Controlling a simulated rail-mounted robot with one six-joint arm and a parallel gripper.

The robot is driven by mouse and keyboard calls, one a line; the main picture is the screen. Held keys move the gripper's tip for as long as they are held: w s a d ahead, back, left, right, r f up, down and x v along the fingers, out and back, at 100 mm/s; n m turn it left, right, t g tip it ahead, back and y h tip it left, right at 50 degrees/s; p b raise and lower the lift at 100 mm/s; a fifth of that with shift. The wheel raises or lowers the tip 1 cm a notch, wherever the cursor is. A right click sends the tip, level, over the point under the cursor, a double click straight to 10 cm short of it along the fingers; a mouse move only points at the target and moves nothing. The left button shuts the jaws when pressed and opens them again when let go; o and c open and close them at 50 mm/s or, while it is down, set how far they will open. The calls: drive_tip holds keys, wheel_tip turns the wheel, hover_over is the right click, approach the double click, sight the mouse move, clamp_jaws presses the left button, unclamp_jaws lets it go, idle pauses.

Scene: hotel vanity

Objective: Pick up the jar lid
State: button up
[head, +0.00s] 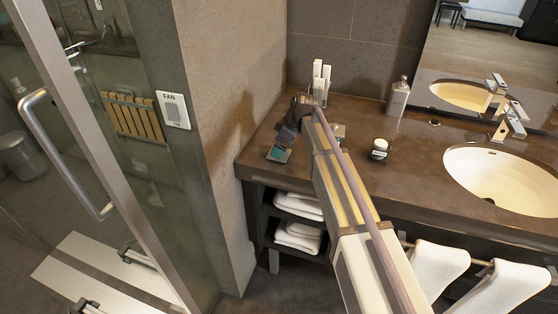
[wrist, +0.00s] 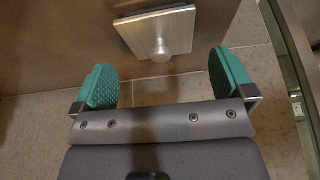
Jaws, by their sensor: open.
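The jar lid (wrist: 155,28) is a square, brushed-metal plate with a round knob in its middle. In the wrist view it lies on the brown counter near the counter's edge, ahead of my gripper (wrist: 160,62). The two teal finger pads are wide apart, one to each side of the knob, and nothing is held between them. In the head view my gripper (head: 281,150) is over the left front part of the counter, with teal showing at its end. The lid there is mostly hidden by the gripper, and I cannot tell its outline clearly.
A small dark jar with a white top (head: 379,149) stands to the right of my arm. A soap bottle (head: 398,97) and a holder with white items (head: 320,82) stand at the back. The sink (head: 505,172) is at right. Towels (head: 298,236) lie on shelves below.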

drive_tip(key=b+x, duration=0.1)
drive_tip(key=x, duration=0.2)
drive_tip(key=shift+f+b, duration=0.3)
drive_tip(key=shift+b, duration=0.1)
drive_tip(key=shift+s+r, duration=0.1)
drive_tip(key=shift+r, duration=0.15)
drive_tip(key=c, duration=0.9)
drive_tip(key=shift+r+p, duration=0.1)
drive_tip(key=shift+p, duration=0.25)
